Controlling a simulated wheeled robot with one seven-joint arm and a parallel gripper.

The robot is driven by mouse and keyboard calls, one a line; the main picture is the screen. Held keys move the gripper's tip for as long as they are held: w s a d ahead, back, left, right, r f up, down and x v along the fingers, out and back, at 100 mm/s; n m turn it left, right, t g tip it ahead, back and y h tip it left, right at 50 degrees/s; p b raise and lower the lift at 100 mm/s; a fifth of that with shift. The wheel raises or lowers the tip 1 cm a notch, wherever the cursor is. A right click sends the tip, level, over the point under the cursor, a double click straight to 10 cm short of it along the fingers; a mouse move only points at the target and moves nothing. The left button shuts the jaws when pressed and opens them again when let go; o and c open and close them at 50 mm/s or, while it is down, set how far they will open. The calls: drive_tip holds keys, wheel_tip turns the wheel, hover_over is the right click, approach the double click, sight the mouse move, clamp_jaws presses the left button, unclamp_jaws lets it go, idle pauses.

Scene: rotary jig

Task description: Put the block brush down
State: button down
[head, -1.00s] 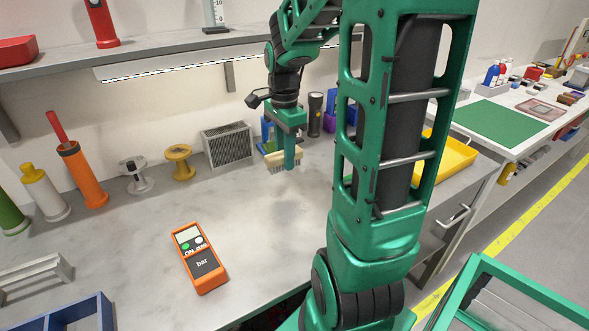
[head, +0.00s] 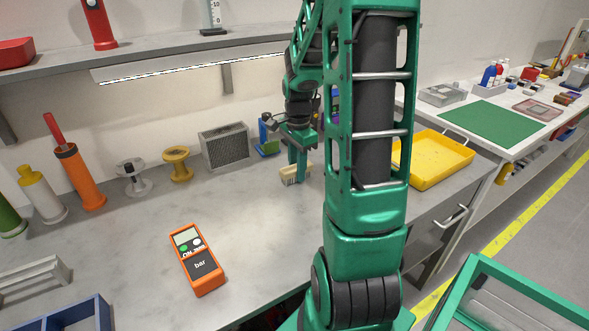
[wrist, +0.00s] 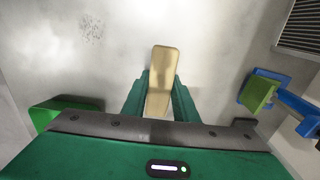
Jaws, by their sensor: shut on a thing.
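The block brush (head: 289,178) has a pale wooden block and shows just left of my gripper in the head view. In the wrist view its block (wrist: 163,65) sticks out from between the two green fingers. My gripper (head: 302,172) points down and is shut on the brush, low over the grey bench (head: 255,235). It also shows in the wrist view (wrist: 160,100). The brush's bristles are mostly hidden, and I cannot tell whether they touch the bench top.
A blue and green item (head: 266,140) and a grey filter box (head: 225,147) stand behind the brush. A yellow tray (head: 440,180) lies to the right, beyond my arm. The middle of the bench is clear.

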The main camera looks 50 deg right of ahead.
drive_tip(key=c, duration=1.4)
unclamp_jaws()
drive_tip(key=shift+f, duration=0.1)
wheel_tip(320, 180, up, 12)
drive_tip(key=s+a+f+n, duration=0.1)
drive_tip(key=s+a+n, duration=0.5)
drive_tip(key=s, duration=0.3)
drive_tip(key=s+a+f+n, duration=0.1)
drive_tip(key=s+a+n, duration=0.5)
drive_tip(key=s+n, duration=0.2)
drive_tip(key=shift+s+a+f+n, duration=0.25)
drive_tip(key=shift+s+f+n, duration=0.05)
drive_tip(key=shift+s, duration=0.95)
